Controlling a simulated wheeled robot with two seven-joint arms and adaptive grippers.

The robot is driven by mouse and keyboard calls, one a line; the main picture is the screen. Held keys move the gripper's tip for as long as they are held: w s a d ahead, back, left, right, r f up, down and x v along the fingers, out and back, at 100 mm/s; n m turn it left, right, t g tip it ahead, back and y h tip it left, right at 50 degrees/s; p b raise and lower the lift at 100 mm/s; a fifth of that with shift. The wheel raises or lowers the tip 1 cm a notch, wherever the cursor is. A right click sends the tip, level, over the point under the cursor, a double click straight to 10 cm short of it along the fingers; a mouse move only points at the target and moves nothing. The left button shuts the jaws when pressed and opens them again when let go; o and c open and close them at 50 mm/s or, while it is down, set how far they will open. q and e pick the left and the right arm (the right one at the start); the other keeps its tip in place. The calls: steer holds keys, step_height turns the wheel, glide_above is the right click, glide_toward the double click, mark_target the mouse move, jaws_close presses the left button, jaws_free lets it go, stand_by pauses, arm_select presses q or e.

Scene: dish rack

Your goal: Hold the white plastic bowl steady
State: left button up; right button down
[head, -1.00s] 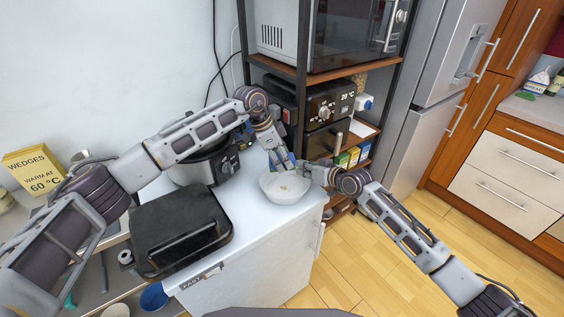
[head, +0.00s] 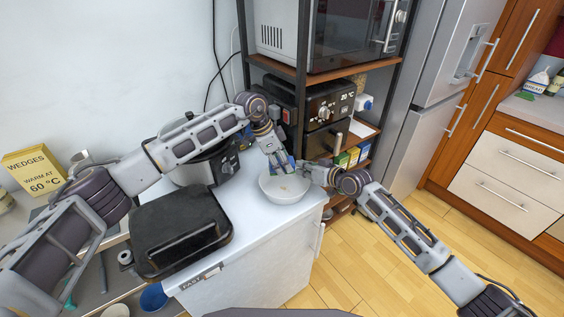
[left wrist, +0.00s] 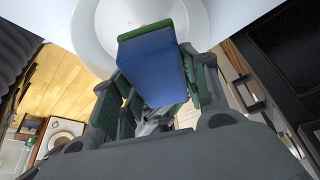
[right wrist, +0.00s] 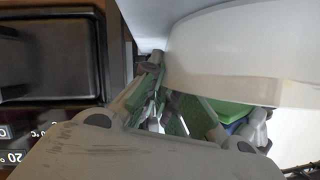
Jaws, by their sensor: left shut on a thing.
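The white plastic bowl (head: 286,193) stands upright on the white worktop, near its right end. Its inside shows in the left wrist view (left wrist: 103,40), and its wall fills the upper right of the right wrist view (right wrist: 250,60). My left gripper (head: 283,166) is shut on a blue and green sponge (left wrist: 155,62) and holds it over the bowl, close to the inner wall. My right gripper (head: 313,170) is at the bowl's right rim. In the right wrist view one fingertip shows beside the wall and the other finger passes behind it; how tightly they close is hidden.
A black grill (head: 180,232) and a dark cooker pot (head: 205,168) stand left of the bowl. A shelf rack with a toaster oven (head: 328,112) and a microwave (head: 355,30) rises behind. The worktop (head: 250,235) is bare in front of the bowl.

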arm_select(q)
glide_above(285, 185)
steer(key=a, duration=0.1)
steer(key=shift+s+f, duration=0.15)
steer(key=shift+f, duration=2.55)
steer(key=shift+f, duration=1.05)
steer(key=shift+s, duration=0.1)
steer(key=shift+s+d, duration=0.5)
steer(key=shift+s, duration=0.2)
steer(key=shift+s+d, duration=0.5)
steer(key=shift+s, duration=0.2)
steer(key=shift+w, duration=0.1)
steer(key=shift+w+a, duration=1.15)
steer(key=shift+w, duration=0.3)
steer(key=shift+r, duration=0.15)
steer(key=shift+d+r, duration=0.1)
steer(key=shift+r, duration=2.85)
steer(key=shift+r, duration=0.1)
